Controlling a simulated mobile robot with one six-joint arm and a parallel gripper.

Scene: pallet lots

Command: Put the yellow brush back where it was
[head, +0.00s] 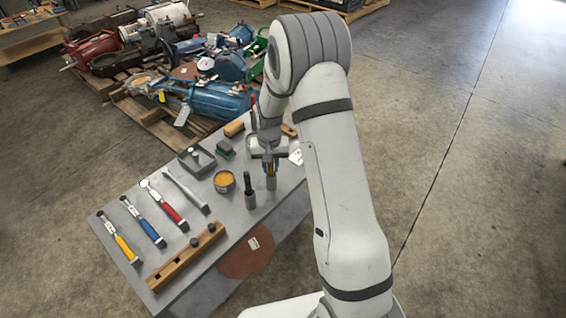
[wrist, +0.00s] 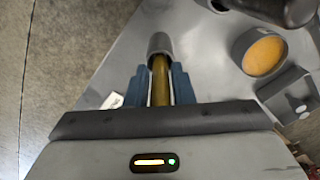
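The yellow brush shows as a slim dark-yellow handle (wrist: 160,82) in the wrist view, pointing into a grey cylindrical holder (wrist: 160,44). My gripper (wrist: 160,78) has its two blue fingers close along both sides of the handle and looks shut on it. In the head view my gripper (head: 270,160) is right above the grey holder (head: 271,183), upright on the grey table (head: 225,200). The brush's lower end is hidden, and I cannot tell how deep it sits. A second holder (head: 250,200) with a dark handle stands just to the left.
An orange-filled round tin (head: 224,182) and a grey block-like tool (head: 196,161) are nearby. Yellow-, blue- and red-handled tools (head: 172,212) lie to the left. A wooden bar (head: 186,258) lies at the front edge. Loaded pallets (head: 150,120) stand behind the table.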

